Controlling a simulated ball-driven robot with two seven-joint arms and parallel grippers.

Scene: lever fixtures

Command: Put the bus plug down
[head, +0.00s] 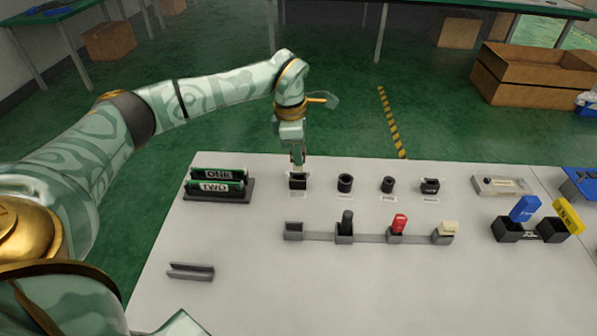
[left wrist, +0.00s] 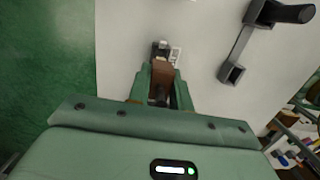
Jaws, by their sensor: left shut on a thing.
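My left gripper (head: 298,160) points down above the leftmost black square socket (head: 298,182) in the back row. It is shut on a brownish block, which I take for the bus plug (left wrist: 163,72), in the left wrist view. In the head view the plug is mostly hidden by the fingers. The plug's lower end is at or just above the socket; I cannot tell whether it is inside. The leftmost holder (head: 293,230) on the front rail is empty. My right gripper is not in view.
To the right are round sockets (head: 345,183) and a further black socket (head: 430,186). The front rail holds black (head: 347,220), red (head: 400,223) and beige (head: 446,229) plugs. Cards marked ONE and TWO stand in a rack (head: 245,195) at left. The table's front is mostly clear.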

